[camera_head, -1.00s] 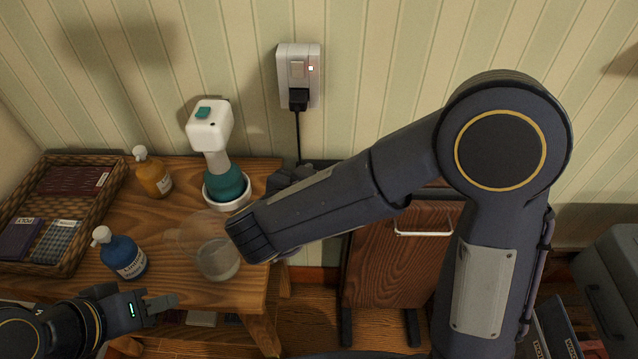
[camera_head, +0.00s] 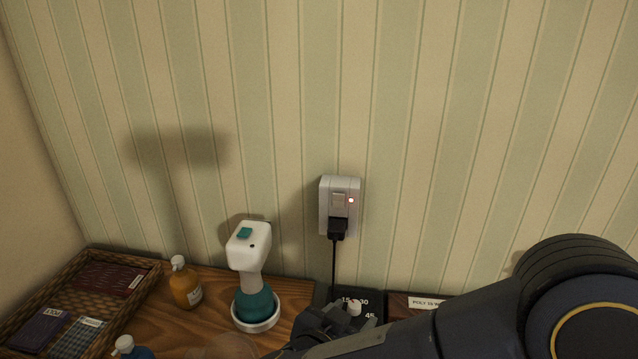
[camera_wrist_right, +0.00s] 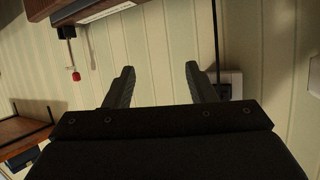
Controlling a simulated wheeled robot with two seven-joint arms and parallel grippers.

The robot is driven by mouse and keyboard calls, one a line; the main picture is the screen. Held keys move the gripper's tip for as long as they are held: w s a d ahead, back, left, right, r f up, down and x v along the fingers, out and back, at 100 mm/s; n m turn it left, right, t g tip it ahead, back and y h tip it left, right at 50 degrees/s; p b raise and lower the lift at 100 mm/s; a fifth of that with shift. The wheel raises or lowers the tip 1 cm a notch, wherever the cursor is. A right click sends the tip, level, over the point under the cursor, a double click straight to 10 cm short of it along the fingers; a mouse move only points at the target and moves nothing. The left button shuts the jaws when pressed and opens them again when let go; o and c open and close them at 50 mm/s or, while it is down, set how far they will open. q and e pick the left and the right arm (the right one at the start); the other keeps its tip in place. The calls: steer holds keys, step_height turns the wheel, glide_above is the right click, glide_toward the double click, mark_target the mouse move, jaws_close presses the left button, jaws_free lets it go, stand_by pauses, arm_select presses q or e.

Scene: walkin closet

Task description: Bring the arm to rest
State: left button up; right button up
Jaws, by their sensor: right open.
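My right arm (camera_head: 440,330) reaches in from the lower right of the head view. Its dark gripper (camera_head: 338,318) is by the back of the table, right of the white and teal garment steamer and below the wall socket; part of it is hidden by the arm. In the right wrist view, the two fingers of the right gripper (camera_wrist_right: 160,72) are spread apart, with nothing between them and the striped wall beyond. My left gripper is not in view.
The steamer (camera_head: 248,262) stands in a white base on the wooden table (camera_head: 205,325). An amber bottle (camera_head: 186,288), a blue bottle and a wicker tray (camera_head: 140,283) are to its left. A dark timer box (camera_head: 362,300) is near the gripper.

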steer(key=w+d+r+t+y+p, duration=0.1)
steer(key=w+r+t+y+p, duration=0.15)
steer(key=w+r+y, duration=0.4)
steer(key=s+d+r+n+y, duration=0.2)
steer(key=s+r+n+y, duration=0.15)
steer(key=r+y, duration=0.25)
steer(key=s+d+f+g+p, duration=0.1)
steer(key=s+d+f+g, duration=0.1)
steer(key=s, duration=0.4)
steer(key=s+d+f+n+g+h, duration=0.1)
steer(key=s+d+f+g, duration=0.2)
steer(key=s, duration=0.4)
steer(key=s+d+f+n+g+p, duration=0.1)
steer(key=s+d+f+g, duration=0.2)
steer(key=s, duration=0.4)
steer(key=shift+d+f+p, duration=0.35)
steer(key=shift+d+f, duration=0.35)
steer(key=shift+d, duration=0.5)
steer(key=shift+s, duration=0.1)
steer(key=shift+c, duration=0.4)
